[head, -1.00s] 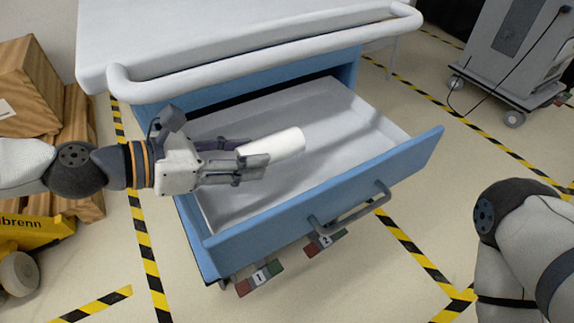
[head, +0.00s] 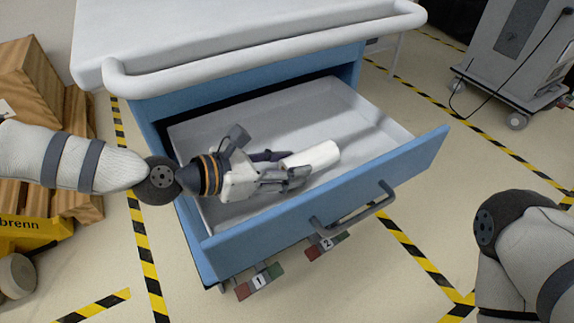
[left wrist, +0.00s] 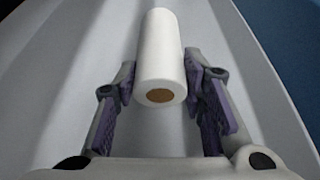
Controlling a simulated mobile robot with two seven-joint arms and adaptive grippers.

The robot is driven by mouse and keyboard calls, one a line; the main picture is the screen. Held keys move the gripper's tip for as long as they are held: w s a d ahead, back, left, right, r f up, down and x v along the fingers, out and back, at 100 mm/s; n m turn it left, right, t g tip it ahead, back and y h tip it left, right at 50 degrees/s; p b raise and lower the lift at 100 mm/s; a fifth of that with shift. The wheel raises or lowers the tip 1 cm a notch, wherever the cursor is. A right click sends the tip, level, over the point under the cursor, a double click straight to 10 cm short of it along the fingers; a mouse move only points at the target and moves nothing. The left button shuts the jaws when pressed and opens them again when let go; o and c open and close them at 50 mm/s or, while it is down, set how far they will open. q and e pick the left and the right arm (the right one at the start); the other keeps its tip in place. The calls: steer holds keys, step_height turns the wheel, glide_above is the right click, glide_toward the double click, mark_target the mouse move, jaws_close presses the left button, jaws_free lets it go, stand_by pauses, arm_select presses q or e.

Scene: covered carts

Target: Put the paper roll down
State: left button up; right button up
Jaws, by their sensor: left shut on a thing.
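The white paper roll (head: 318,156) is in my left gripper (head: 290,170), inside or just above the open drawer (head: 345,107) of the blue cart. In the left wrist view the paper roll (left wrist: 160,55) lies lengthwise away from me, its brown core end towards me. The purple-padded fingers of my left gripper (left wrist: 160,85) are shut on its near end, one on each side. The drawer floor (left wrist: 75,75) is beneath it; I cannot tell whether the roll touches it. My right gripper is out of view; only part of my right arm shows.
The drawer front with its grey handle (head: 355,210) stands towards me. The cart's white top and rail (head: 270,60) are above the drawer's back. Wooden crates (head: 35,85) stand at the left, a grey cart (head: 515,55) at the upper right. The rest of the drawer looks empty.

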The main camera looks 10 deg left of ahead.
arm_select(q)
steer(key=shift+f, duration=0.1)
steer(key=o, duration=1.3)
steer(key=shift+r, duration=0.2)
steer(key=shift+s+a+r, duration=0.1)
steer(key=shift+a, duration=0.15)
steer(key=v, duration=1.1)
steer(key=shift+s+a+r+p, duration=0.15)
steer(key=shift+p, duration=0.25)
